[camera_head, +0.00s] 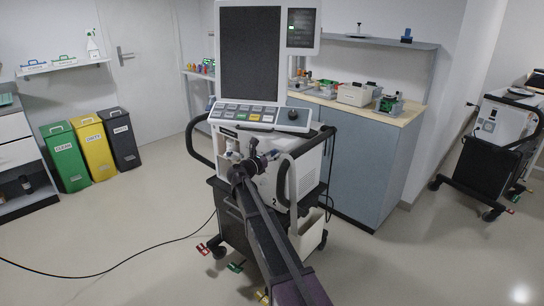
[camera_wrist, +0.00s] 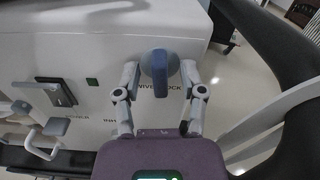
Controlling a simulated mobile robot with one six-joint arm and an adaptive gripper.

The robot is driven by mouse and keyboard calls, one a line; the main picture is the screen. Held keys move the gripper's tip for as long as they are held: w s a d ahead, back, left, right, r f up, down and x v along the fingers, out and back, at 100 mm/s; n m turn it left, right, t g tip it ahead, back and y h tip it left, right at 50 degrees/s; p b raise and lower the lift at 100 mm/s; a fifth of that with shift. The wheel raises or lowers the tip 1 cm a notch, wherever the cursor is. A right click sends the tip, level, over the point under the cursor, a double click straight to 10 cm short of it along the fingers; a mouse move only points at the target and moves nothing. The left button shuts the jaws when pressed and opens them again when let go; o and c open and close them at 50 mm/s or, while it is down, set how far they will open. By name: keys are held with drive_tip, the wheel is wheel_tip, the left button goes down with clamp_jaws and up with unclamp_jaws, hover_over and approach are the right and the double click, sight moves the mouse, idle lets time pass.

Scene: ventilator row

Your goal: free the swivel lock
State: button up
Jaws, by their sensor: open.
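The swivel lock is a blue-grey knob (camera_wrist: 159,68) on the light side panel of the ventilator (camera_wrist: 110,40), in the wrist view. Its printed label is partly covered by the knob. My gripper (camera_wrist: 160,74) is open, with one finger on each side of the knob. The gap on the left looks slightly wider than on the right; contact cannot be told. In the head view, my gripper (camera_head: 250,152) is at the front of the ventilator cart (camera_head: 307,170), marked 2, and my arm hides part of it.
In the wrist view, a dark latch (camera_wrist: 58,92), a small green indicator (camera_wrist: 92,82) and a grey handle (camera_wrist: 48,136) sit left of the knob. A dark curved bar (camera_wrist: 275,60) is at right. In the head view, a workbench (camera_head: 375,160) stands behind; the left floor is mostly clear.

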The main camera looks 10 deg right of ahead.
clamp_jaws()
drive_tip(key=shift+m, duration=0.7)
unclamp_jaws()
